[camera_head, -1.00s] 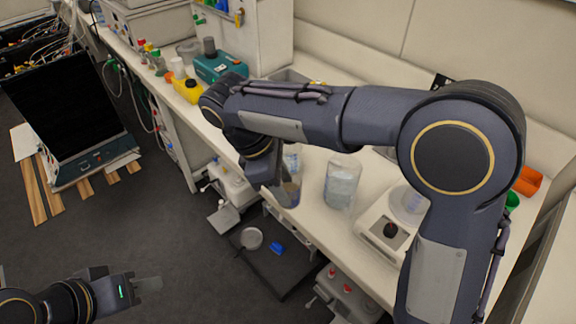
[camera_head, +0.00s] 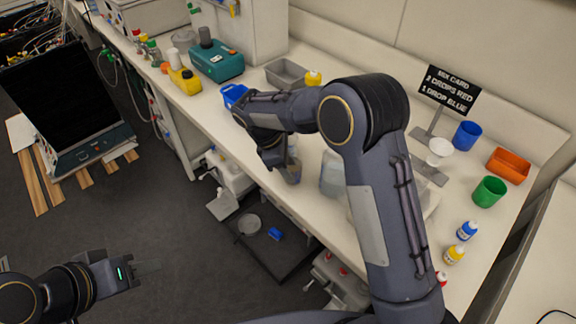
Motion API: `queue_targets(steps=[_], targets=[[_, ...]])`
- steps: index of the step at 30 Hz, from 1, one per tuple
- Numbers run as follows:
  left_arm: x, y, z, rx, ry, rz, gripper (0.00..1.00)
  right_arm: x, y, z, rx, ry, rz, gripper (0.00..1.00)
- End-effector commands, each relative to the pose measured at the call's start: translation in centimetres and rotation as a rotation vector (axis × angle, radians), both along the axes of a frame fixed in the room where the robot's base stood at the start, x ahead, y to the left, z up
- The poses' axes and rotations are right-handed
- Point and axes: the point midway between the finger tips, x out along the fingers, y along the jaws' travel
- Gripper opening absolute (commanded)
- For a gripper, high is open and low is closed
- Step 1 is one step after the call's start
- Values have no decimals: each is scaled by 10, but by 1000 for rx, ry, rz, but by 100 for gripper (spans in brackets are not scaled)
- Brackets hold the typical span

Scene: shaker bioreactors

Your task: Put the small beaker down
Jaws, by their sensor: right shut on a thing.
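The small beaker (camera_head: 292,171) is clear, with something dark or brownish low in it, near the front edge of the long white bench. My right gripper (camera_head: 279,162) points down at its left side and is shut on it; the arm hides part of the grip. I cannot tell whether the beaker's base touches the bench. My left gripper (camera_head: 146,268) is low at the left, over the floor and away from the bench; its finger gap is unclear.
A larger clear vessel (camera_head: 332,176) stands just right of the beaker, partly behind my arm. A blue item (camera_head: 233,94), a grey tray (camera_head: 287,74) and a yellow-capped bottle (camera_head: 313,80) are behind. Blue (camera_head: 467,135), green (camera_head: 489,191) and orange (camera_head: 508,165) containers stand right.

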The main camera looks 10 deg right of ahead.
Motion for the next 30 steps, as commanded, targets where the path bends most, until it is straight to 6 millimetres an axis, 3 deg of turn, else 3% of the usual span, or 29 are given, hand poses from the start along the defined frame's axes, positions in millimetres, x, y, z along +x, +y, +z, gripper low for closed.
queue_targets(steps=[12,13,18,30], targets=[[0,0,-1,0,0,0,36,0,0,-11,0,-1,-2,16],[0,0,-1,0,0,0,36,0,0,-11,1,-1,-2,44],[0,0,-1,0,0,0,36,0,0,-10,0,-1,-2,65],[0,0,-1,0,0,0,36,1,3,0,1,-4,-1,65]])
